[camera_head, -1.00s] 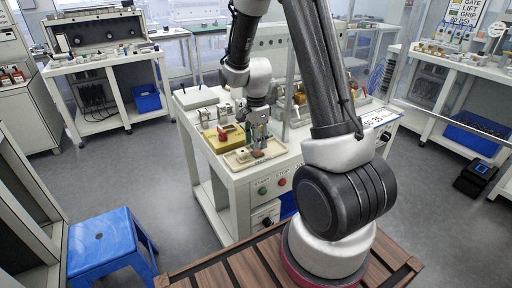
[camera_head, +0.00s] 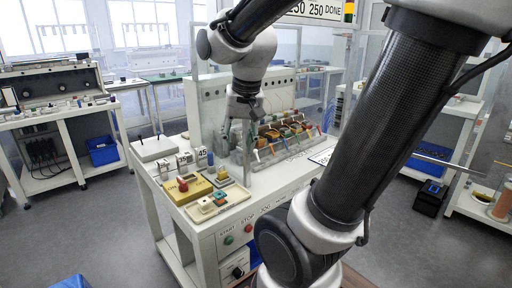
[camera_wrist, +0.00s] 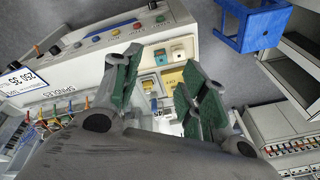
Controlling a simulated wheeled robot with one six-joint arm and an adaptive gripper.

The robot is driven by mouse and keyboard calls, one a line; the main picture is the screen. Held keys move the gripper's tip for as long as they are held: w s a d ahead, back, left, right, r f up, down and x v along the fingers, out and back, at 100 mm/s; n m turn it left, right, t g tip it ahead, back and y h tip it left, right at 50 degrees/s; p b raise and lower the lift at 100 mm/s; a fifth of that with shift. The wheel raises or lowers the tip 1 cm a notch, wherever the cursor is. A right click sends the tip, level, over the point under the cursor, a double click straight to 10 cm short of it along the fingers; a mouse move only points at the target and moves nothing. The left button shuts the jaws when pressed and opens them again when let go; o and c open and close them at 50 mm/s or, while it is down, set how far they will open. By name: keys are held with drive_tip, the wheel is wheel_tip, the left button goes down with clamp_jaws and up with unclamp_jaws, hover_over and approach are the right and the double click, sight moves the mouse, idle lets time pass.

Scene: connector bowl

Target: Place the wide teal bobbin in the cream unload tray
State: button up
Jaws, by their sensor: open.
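The cream unload tray (camera_head: 240,196) lies at the front left of the white machine top.
A yellow box with a red button (camera_head: 182,185) stands left of the tray. A row of coloured bobbins on spindles (camera_head: 285,132) is at the back right. A blue stool (camera_wrist: 252,25) stands on the floor. My arm hides part of the right side.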

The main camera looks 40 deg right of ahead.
drive_tip(key=s+r+n+t, duration=0.1)
drive_tip(key=s+n, duration=0.5)
drive_tip(key=s, duration=0.2)
drive_tip(key=shift+a+r, duration=0.15)
drive_tip(key=shift+r, duration=0.1)
drive_tip(key=shift+s, duration=0.15)
idle(0.7)
